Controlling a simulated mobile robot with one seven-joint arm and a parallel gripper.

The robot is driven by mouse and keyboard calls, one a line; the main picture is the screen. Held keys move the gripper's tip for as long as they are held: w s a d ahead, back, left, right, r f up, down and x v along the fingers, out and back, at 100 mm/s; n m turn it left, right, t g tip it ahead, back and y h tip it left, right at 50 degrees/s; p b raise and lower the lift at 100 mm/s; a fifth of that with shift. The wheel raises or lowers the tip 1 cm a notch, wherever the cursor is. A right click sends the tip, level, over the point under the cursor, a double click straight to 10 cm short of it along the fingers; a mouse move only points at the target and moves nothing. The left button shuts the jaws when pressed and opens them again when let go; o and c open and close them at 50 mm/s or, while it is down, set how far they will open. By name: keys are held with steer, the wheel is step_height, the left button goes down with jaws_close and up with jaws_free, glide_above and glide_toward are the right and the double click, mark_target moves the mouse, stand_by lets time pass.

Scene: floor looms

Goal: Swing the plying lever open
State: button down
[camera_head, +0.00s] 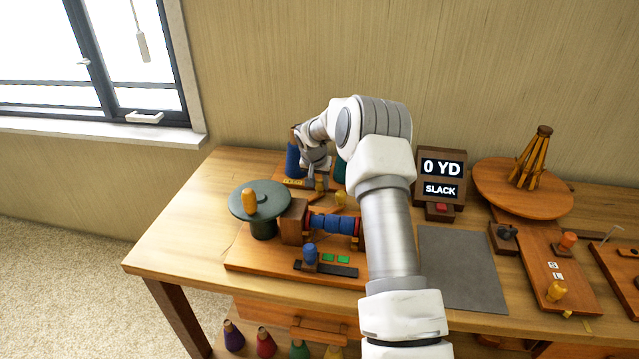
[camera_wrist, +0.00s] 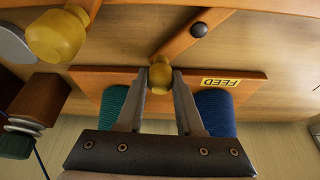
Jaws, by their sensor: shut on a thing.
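My gripper (camera_wrist: 160,74) is shut on a small yellow knob (camera_wrist: 160,84) at the end of a wooden lever (camera_wrist: 188,38). The lever slants up and right in the wrist view to a dark pivot (camera_wrist: 199,30). No plying label shows on it. A FEED label (camera_wrist: 222,83) sits on the board beside the knob. In the head view my gripper (camera_head: 318,180) reaches down behind the winding machine, and the held knob is small there. A second, larger yellow knob (camera_wrist: 56,36) stands on another wooden arm to the left in the wrist view.
Green (camera_wrist: 112,106) and blue (camera_wrist: 214,110) yarn cones flank my fingers. A dark green disc (camera_head: 258,200) with an orange handle and a blue-wound spool (camera_head: 332,225) stand in front. A display (camera_head: 441,178) reads 0 YD, SLACK. A grey mat (camera_head: 460,265) lies bare at right.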

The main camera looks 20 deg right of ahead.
stand_by(0.9)
steer(key=shift+s+f+m+g+h+b, duration=0.25)
steer(key=shift+s+m+b, duration=0.2)
steer(key=shift+m+b, duration=0.65)
steer(key=shift+s+d+r+m+g+h+b, duration=0.1)
steer(key=shift+s+r+m+g+h+b, duration=0.1)
steer(key=shift+s+m+b, duration=0.25)
steer(key=shift+s+r+m+g+h+b, duration=0.15)
steer(key=shift+s+m+b, duration=0.1)
steer(key=shift+m, duration=0.4)
steer(key=shift+f, duration=0.1)
steer(key=c, duration=0.5)
jaws_free()
steer(key=shift+c, duration=0.2)
steer(key=p+v, duration=0.2)
steer(key=v, duration=1.5)
steer(key=shift+r+p, duration=0.25)
steer(key=shift+p, duration=0.05)
steer(key=shift+w, duration=0.15)
